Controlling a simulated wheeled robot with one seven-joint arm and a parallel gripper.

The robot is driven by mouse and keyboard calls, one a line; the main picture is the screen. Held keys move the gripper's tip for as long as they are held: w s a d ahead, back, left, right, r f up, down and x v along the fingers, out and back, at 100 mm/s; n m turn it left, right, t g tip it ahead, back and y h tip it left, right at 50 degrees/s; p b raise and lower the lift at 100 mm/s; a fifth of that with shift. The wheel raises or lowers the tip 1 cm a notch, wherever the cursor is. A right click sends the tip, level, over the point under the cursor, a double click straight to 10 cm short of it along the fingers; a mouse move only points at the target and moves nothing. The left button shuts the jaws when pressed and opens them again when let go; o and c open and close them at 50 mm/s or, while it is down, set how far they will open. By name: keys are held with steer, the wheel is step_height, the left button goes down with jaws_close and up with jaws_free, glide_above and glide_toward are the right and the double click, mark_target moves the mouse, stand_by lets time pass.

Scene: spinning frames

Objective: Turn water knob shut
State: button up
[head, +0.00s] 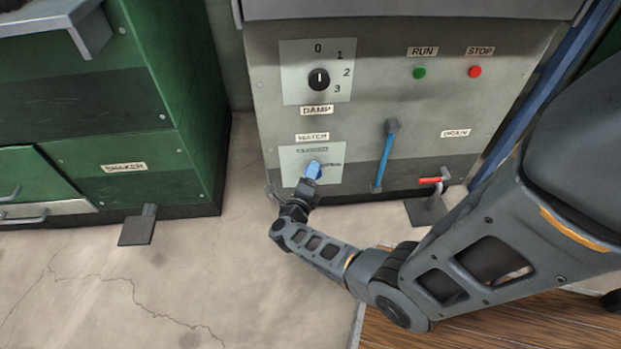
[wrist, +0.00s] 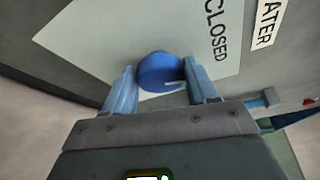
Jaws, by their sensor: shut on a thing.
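The blue water knob (head: 313,170) sits on a pale plate (head: 293,168) low on the grey machine panel, under a small white label. In the wrist view the knob (wrist: 158,70) is round, with a pale mark near its lower right edge. My gripper (head: 309,184) reaches it from below. In the wrist view its two light blue fingers (wrist: 161,82) stand on either side of the knob and are shut on it. The plate reads CLOSED to the right of the knob in that view. The knob's lower part is hidden by the gripper.
Above are a DAMP dial (head: 318,79), a green RUN button (head: 420,72) and a red STOP button (head: 475,71). To the right are a blue lever (head: 385,158) and a red-handled drain valve (head: 431,180). A green cabinet (head: 140,165) stands left; concrete floor lies open in front.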

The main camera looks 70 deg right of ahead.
steer(key=shift+f+n+h+b, duration=0.25)
steer(key=shift+n+h+b, duration=0.45)
steer(key=shift+n, duration=0.7)
steer(key=o, duration=1)
steer(key=shift+o, duration=0.2)
steer(key=shift+r, duration=0.1)
steer(key=a+p, duration=0.1)
steer(key=a, duration=0.6)
steer(key=shift+a+p, duration=0.3)
steer(key=shift+a, duration=0.1)
steer(key=shift+n, duration=0.3)
